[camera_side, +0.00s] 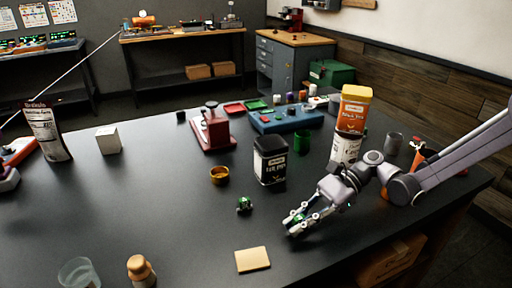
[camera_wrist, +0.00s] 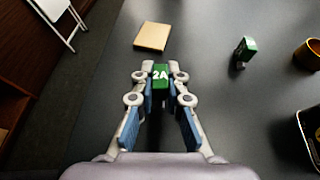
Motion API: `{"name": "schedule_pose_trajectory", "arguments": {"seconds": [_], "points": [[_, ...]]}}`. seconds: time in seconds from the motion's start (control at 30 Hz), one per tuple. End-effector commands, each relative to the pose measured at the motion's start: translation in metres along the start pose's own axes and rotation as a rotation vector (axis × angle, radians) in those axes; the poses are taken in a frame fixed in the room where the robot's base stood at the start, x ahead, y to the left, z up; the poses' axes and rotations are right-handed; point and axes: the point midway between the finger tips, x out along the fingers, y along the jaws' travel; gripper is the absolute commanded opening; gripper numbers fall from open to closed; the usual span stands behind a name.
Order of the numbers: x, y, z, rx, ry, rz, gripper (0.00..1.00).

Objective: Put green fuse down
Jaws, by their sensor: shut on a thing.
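My gripper (camera_side: 293,222) is low over the dark table (camera_side: 190,235), toward its front right. In the wrist view my gripper (camera_wrist: 160,82) is shut on a small green fuse (camera_wrist: 160,78) marked "2A". In the side view the held fuse (camera_side: 299,219) shows only as a bit of green between the fingers. I cannot tell whether it touches the table. A second small green piece (camera_side: 244,204) stands on the table to the left of my gripper. It also shows in the wrist view (camera_wrist: 245,50), at the upper right.
A tan square pad (camera_side: 253,259) lies front-left of my gripper. A black jar (camera_side: 270,161), a gold ring-like cup (camera_side: 219,174), a red device (camera_side: 212,132) and a blue box (camera_side: 286,118) stand farther back. A clear cup (camera_side: 78,272) and wooden-topped item (camera_side: 140,270) are front left.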

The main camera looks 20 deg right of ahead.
Motion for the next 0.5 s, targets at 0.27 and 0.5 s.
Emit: {"name": "schedule_pose_trajectory", "arguments": {"seconds": [0.27,0.5], "points": [[-0.048,0.004,0.025,0.004,0.000,-0.006,0.00],[-0.103,0.011,0.033,0.002,0.001,-0.004,0.00]]}}
